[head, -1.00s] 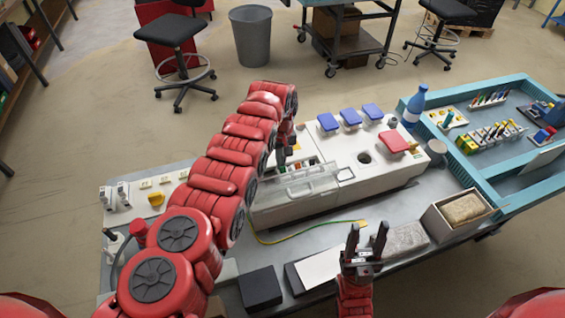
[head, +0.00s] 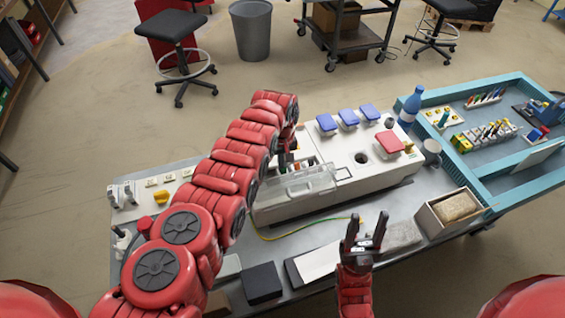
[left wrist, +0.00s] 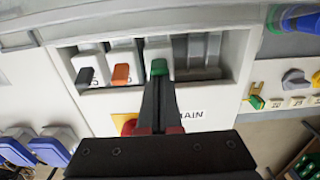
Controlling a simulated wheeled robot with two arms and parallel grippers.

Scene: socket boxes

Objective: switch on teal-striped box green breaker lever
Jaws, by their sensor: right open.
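The white socket box (head: 368,181) stands on the bench in the head view, its clear cover (head: 300,186) swung open toward me. I cannot make out a teal stripe on it. In the left wrist view, black (left wrist: 86,77), orange (left wrist: 121,73) and green (left wrist: 159,67) levers stick out of a recessed breaker panel. My left gripper (left wrist: 158,88) has its fingers together, tips at the green lever, which shows just past them. Contact is hard to judge. My left gripper (head: 288,158) is partly hidden by its arm in the head view. My right gripper (head: 366,232) is open and empty above the bench front.
Blue lids (head: 348,118) and a red lid (head: 388,142) are on the box top. A blue bottle (head: 411,105) and a teal tray (head: 478,182) stand to the right. A carton (head: 432,222) and a black block (head: 262,283) sit near the front edge.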

